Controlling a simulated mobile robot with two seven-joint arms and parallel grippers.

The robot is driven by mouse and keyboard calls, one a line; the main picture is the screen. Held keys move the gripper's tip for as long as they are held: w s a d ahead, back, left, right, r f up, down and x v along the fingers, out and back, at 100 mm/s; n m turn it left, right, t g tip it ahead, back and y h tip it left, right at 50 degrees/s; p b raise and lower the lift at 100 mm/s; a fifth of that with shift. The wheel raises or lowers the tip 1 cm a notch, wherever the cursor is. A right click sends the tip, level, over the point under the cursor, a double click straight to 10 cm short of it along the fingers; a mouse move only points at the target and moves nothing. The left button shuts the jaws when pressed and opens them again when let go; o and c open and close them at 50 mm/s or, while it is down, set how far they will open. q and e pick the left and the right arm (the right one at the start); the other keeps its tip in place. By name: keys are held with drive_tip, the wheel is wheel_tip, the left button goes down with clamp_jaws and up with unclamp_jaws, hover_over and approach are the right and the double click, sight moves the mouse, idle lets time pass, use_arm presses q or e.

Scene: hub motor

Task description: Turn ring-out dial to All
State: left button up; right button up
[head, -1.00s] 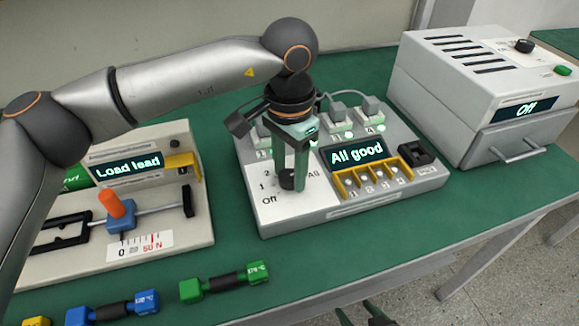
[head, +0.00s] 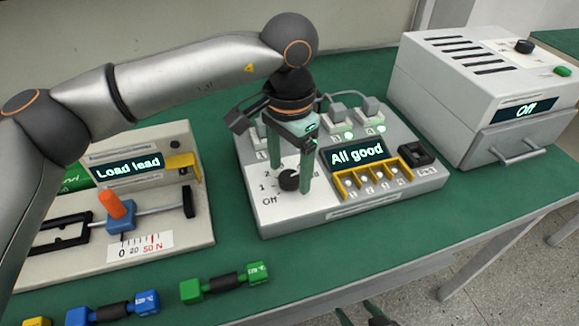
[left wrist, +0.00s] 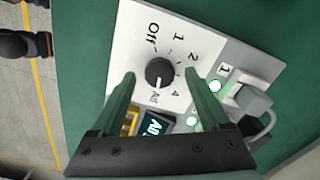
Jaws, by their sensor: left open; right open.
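The ring-out dial (head: 288,181) is a round black knob on the white left panel of the ring-out box (head: 285,214). In the left wrist view the dial (left wrist: 159,72) has its white pointer mark toward the All label (left wrist: 153,98). My left gripper (head: 292,172) points down over the dial, open, its green fingers spread. In the left wrist view its fingertips (left wrist: 159,80) lie on either side of the dial, apart from it. In the head view a finger hides the All label. My right gripper (head: 366,316) is open at the bottom edge, only partly visible.
The box display (head: 358,153) reads "All good", and green lamps are lit behind it. A load tester (head: 125,169) stands left, and a grey oven-like unit (head: 515,110) showing "Off" stands right. Green (head: 225,283) and blue (head: 112,308) double-ended pieces lie in front.

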sight(290, 176)
use_arm(q)
wheel_tip(290, 176, up, 12)
drive_tip(key=p, duration=0.2)
drive_tip(key=shift+f, duration=0.1)
idle(2.1)
